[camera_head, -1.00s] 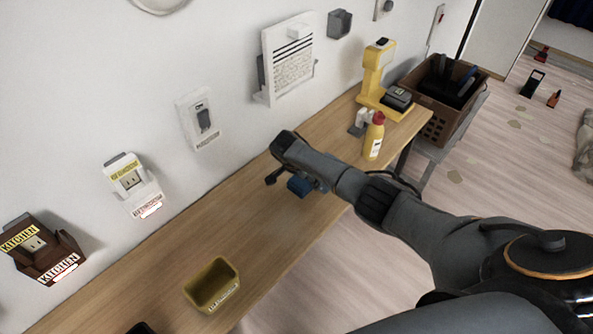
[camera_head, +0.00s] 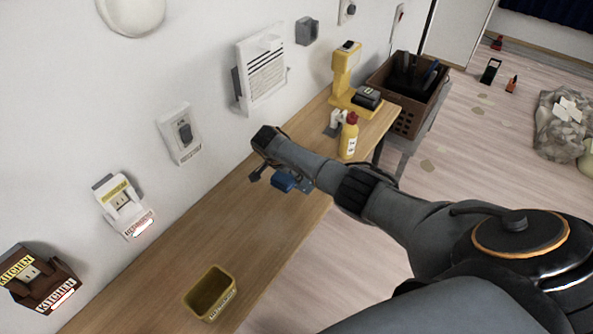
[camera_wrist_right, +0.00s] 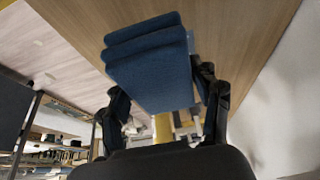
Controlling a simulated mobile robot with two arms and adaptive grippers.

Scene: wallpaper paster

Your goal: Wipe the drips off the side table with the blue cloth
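The blue cloth (camera_head: 285,181) shows as a folded block at the end of my right arm in the head view. My right gripper (camera_head: 270,177) is over the long wooden tabletop (camera_head: 205,225). In the right wrist view, the folded cloth (camera_wrist_right: 150,70) sits between the two dark fingers of my right gripper (camera_wrist_right: 162,88), which are closed on it. Wood surface shows beyond the cloth; I cannot tell whether the cloth touches it. No drips can be made out on the tabletop. I cannot tell whether this is the side table. My left gripper is not in view.
A yellow bin (camera_head: 210,294) stands at the near end. A yellow bottle with a red cap (camera_head: 349,136) and a yellow device (camera_head: 347,80) stand at the far end. A brown crate (camera_head: 407,95) lies beyond. The wall with fixtures runs along the left.

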